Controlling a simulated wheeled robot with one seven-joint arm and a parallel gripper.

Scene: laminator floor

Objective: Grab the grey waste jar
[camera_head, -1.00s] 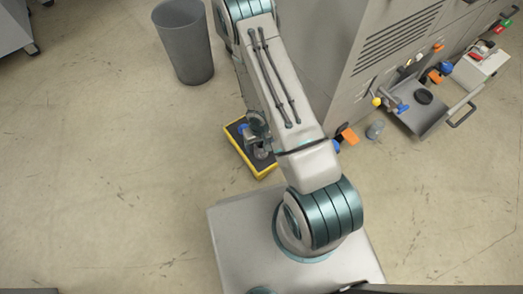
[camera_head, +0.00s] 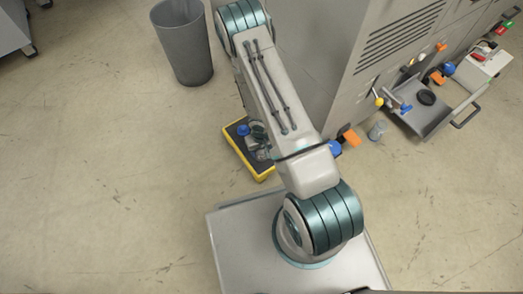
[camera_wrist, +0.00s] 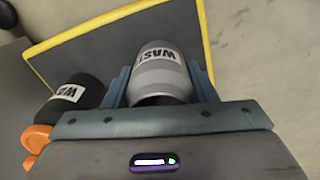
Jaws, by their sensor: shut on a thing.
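The grey waste jar (camera_wrist: 163,68), light grey with a white "WAS…" label and a dark end, lies between the two blue fingers of my gripper (camera_wrist: 160,82) in the wrist view. The fingers are shut on its sides. Behind it is the dark inside of a yellow-rimmed tray (camera_wrist: 202,40). A black jar (camera_wrist: 72,98) with a similar label is just left of the left finger. In the head view the tray (camera_head: 262,178) is on the floor beside my arm, which hides part of it and most of the gripper.
Orange parts (camera_wrist: 36,138) show at the wrist view's left edge. A grey bin (camera_head: 184,45) stands behind the tray. A large grey machine (camera_head: 330,50) with knobs is to the right, and a small grey container (camera_head: 377,130) stands on the floor near it. The left floor is clear.

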